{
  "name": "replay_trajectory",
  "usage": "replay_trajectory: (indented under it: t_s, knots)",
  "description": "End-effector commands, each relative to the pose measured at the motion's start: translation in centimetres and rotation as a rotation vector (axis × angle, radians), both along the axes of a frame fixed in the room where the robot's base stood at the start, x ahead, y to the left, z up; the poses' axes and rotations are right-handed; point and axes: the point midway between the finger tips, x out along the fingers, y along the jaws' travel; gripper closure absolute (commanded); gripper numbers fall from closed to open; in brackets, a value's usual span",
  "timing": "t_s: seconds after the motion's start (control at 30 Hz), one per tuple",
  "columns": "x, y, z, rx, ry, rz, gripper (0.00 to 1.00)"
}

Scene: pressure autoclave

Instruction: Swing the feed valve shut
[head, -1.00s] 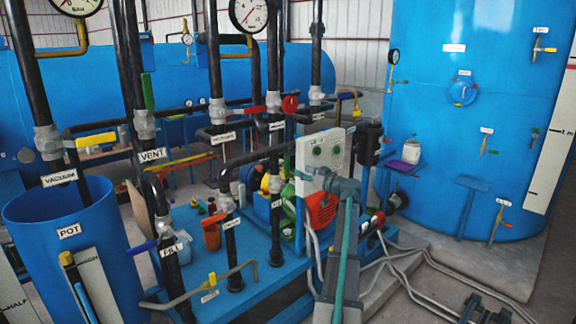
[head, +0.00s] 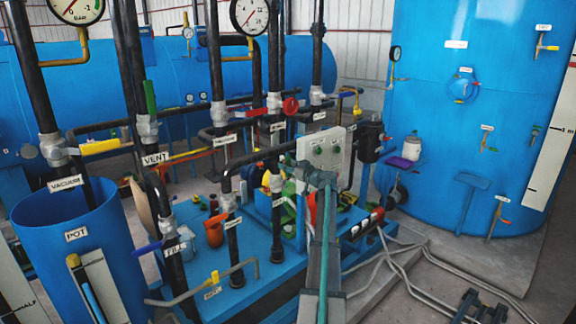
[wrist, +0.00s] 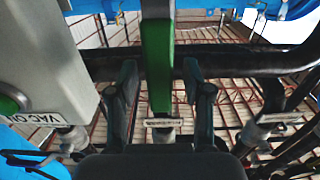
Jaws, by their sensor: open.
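A green lever handle (wrist: 157,50) stands upright in the wrist view, with a pipe fitting and a small label below it. The label is too blurred to read, so I cannot confirm that this is the feed valve. My gripper (wrist: 160,82) is open, with one finger on each side of the green handle. Gaps show on both sides, and I see no clear contact. In the head view my arm reaches toward the pipes beside the control panel (head: 321,150); its fingers cannot be made out there, and it hides part of the pipework.
The control panel also shows close at the left in the wrist view (wrist: 40,65). A dark horizontal pipe (wrist: 240,65) crosses behind the fingers. Black upright pipes, a blue pot (head: 75,245) and a large blue tank (head: 470,110) surround the blue skid (head: 260,275).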

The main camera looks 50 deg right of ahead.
Motion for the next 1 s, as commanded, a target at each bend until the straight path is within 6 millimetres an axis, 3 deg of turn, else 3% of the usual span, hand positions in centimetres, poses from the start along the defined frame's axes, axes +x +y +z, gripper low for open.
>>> replay_trajectory:
  t_s: [0.1, 0.4, 1.0]
  knots:
    - [-0.03, 0.01, -0.01, 0.0, 0.0, 0.0, 0.52]
    - [-0.05, 0.0, 0.01, 0.0, 0.0, 0.0, 1.0]
    - [0.0, 0.38, -0.38, -0.032, 0.005, 0.0, 1.0]
